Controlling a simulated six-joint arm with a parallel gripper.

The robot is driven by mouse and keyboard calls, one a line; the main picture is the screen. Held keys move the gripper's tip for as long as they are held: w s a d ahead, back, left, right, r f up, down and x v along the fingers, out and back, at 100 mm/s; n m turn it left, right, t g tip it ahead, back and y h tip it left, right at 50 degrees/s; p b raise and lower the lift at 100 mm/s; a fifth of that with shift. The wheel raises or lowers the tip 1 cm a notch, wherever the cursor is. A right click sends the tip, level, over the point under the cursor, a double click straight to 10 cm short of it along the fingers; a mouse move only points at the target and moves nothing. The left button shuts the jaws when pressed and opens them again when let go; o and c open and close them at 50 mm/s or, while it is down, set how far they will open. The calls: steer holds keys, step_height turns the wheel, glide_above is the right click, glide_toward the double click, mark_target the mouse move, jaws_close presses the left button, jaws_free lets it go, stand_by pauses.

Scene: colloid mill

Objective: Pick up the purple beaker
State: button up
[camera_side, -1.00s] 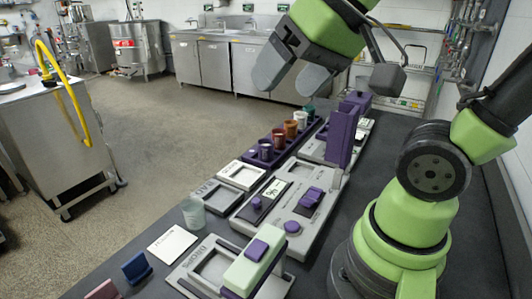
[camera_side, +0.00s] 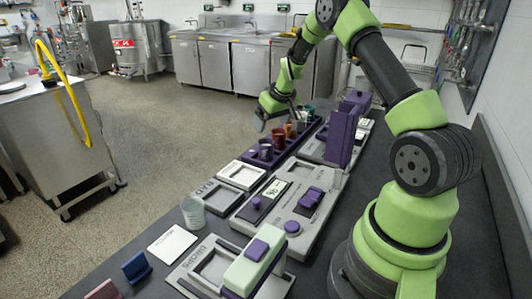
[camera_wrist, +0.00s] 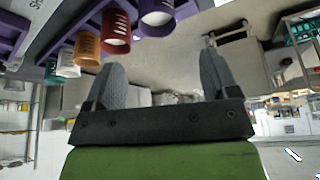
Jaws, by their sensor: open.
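A purple beaker (camera_side: 265,151) stands in a dark purple rack (camera_side: 251,164) on the bench, near the rack's front end. In the wrist view the purple beaker (camera_wrist: 156,19) is at the top, beside a red beaker (camera_wrist: 116,30). My gripper (camera_side: 273,121) is beside the left edge of the rack, near the red and orange beakers in the side view. In the wrist view my gripper (camera_wrist: 163,68) has its two fingers wide apart with nothing between them. The purple beaker lies beyond the fingertips, apart from them.
The rack also holds orange (camera_wrist: 88,48), white and teal (camera_wrist: 37,62) beakers. A tall purple block (camera_side: 340,138) stands right of the rack. Grey panels, a glass (camera_side: 193,214) and a white card (camera_side: 172,244) lie nearer.

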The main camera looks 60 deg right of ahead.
mark_target(266, 143)
steer(key=shift+s+x, duration=0.15)
steer(key=shift+x, duration=2.15)
steer(key=shift+s+x, duration=0.15)
steer(key=shift+x, duration=2.1)
steer(key=shift+f, duration=0.15)
steer(key=c, duration=1)
